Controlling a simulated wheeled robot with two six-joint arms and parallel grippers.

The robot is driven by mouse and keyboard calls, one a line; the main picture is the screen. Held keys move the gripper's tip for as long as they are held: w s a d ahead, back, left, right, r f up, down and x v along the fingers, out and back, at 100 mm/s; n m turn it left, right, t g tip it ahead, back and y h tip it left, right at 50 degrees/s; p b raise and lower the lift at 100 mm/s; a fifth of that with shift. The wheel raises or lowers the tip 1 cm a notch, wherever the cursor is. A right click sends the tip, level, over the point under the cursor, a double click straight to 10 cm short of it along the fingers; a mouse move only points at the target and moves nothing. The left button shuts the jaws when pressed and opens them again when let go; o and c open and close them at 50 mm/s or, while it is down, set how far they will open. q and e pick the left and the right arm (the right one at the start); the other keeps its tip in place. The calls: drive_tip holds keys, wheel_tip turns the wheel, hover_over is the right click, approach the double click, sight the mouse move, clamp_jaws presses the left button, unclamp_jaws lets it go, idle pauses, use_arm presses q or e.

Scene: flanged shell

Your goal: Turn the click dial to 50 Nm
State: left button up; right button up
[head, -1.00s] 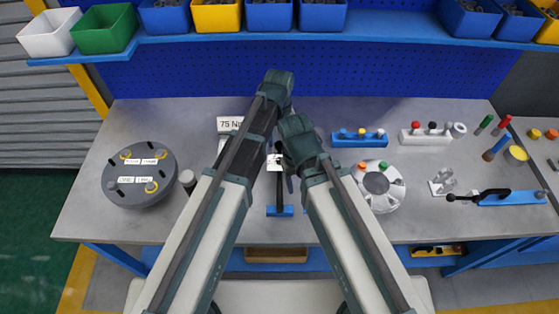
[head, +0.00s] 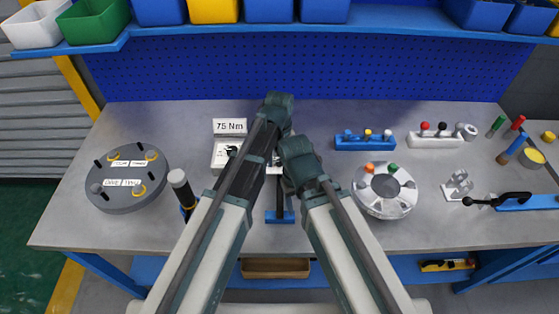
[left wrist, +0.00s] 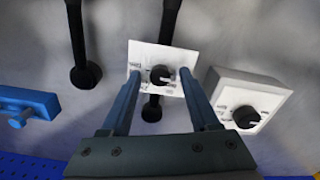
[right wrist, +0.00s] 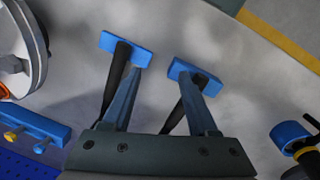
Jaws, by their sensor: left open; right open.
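A white plate (left wrist: 141,57) with a black dial knob (left wrist: 162,75) lies ahead of my left gripper (left wrist: 160,80) in the left wrist view. The gripper is open, with one finger showing on each side of the knob. Its print is too small to read. In the head view my left arm mostly covers this plate (head: 275,168). A second white box (left wrist: 270,88) with a black knob (left wrist: 246,117) stands beside it. In the head view that box (head: 221,157) sits below a "75 Nm" sign (head: 230,126). My right gripper (right wrist: 161,78) is open and empty.
Black rods with blue feet (right wrist: 125,47) stand below my right gripper. A dark flanged disc (head: 128,180) and an upright black-handled tool (head: 178,180) are at left. A silver flanged part (head: 385,190) and blue peg rack (head: 364,142) are at right.

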use_arm(q)
clamp_jaws()
idle(0.4)
drive_tip(key=m, duration=0.5)
drive_tip(key=shift+m, duration=0.4)
drive_tip(key=m, duration=0.5)
drive_tip(key=shift+m, duration=0.4)
